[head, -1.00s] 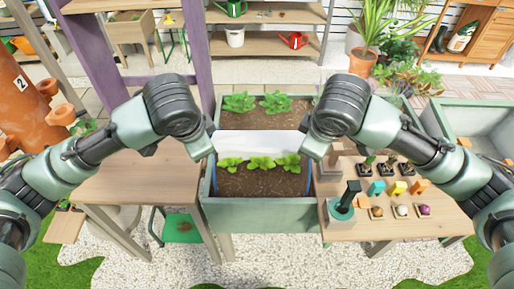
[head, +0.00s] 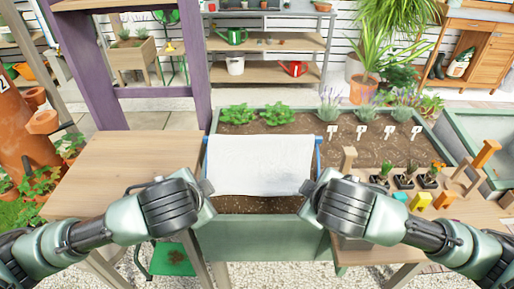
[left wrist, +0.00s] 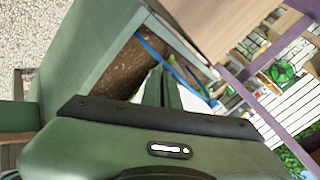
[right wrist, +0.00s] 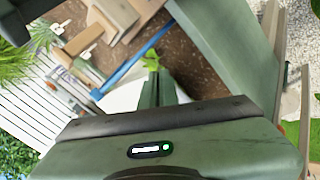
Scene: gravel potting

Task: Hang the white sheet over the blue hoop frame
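The white sheet (head: 260,163) lies spread across the blue hoop frame (head: 317,152) over the green planter, covering most of it in the head view. Blue hoop shows at the sheet's right edge, and in the left wrist view (left wrist: 154,50) and right wrist view (right wrist: 131,68). My left gripper (head: 206,189) is at the sheet's front left corner, and my right gripper (head: 310,188) is at its front right corner. In both wrist views the fingers look closed together, with white cloth at them. The plants under the sheet are mostly hidden.
The planter's front wall (head: 260,238) stands below the sheet, with bare soil between. A wooden table (head: 125,165) is at the left. A right-hand table (head: 385,212) holds small pots and coloured blocks. Herbs and white labels stand in the soil beyond the hoop.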

